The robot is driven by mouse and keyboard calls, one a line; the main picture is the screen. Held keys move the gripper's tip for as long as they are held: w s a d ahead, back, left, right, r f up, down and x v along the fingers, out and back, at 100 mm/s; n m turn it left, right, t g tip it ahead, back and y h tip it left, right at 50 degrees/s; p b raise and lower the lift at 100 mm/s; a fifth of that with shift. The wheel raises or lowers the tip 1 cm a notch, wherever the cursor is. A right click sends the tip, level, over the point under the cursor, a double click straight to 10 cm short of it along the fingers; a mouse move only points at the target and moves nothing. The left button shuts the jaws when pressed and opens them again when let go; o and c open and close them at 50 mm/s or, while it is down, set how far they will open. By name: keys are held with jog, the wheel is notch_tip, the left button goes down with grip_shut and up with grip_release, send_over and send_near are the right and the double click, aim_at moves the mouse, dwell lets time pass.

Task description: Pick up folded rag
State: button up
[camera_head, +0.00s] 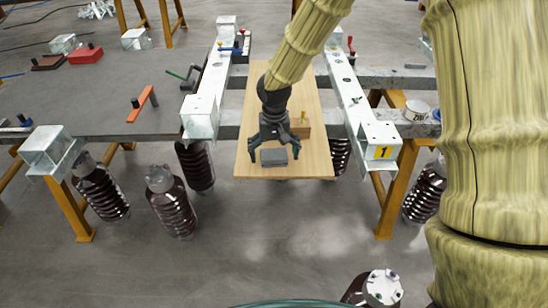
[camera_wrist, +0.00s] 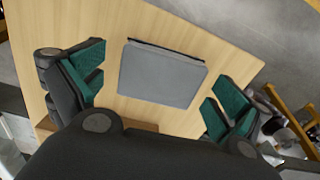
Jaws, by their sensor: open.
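The folded rag (camera_head: 274,157) is a small flat grey rectangle lying on a light wooden board (camera_head: 250,110), close to the board's near edge. In the wrist view the rag (camera_wrist: 160,74) lies between the two fingers, apart from both. My gripper (camera_head: 274,152) is over the rag with its fingers spread to either side. In the wrist view my gripper (camera_wrist: 155,98) is open and empty, with green pads on its fingers. The exact height of the fingertips above the board is hard to tell.
A wooden block (camera_head: 301,127) stands on the board just behind the gripper. White metal beams (camera_head: 208,95) and (camera_head: 356,100) run along both sides of the board. Dark ribbed insulators (camera_head: 170,203) stand below. The left table (camera_head: 100,105) holds scattered tools.

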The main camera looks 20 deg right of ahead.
aim_at(274, 153)
jog(key=shift+f, duration=0.25)
jog(key=shift+c, duration=0.4)
jog(key=c, duration=0.9)
jog(key=shift+r, duration=0.1)
jog(key=shift+r, duration=0.55)
notch_tip(274, 153, up, 2)
jog(key=shift+r, duration=0.15)
jog(key=s+a, duration=0.3)
jog(key=s, duration=0.1)
jog(key=s+a+r, duration=0.1)
jog(key=s+a, duration=0.6)
jog(key=s, duration=0.1)
jog(key=shift+s+a+r+b, duration=0.1)
jog(key=shift+a+r+b, duration=0.15)
jog(key=shift+b, duration=0.1)
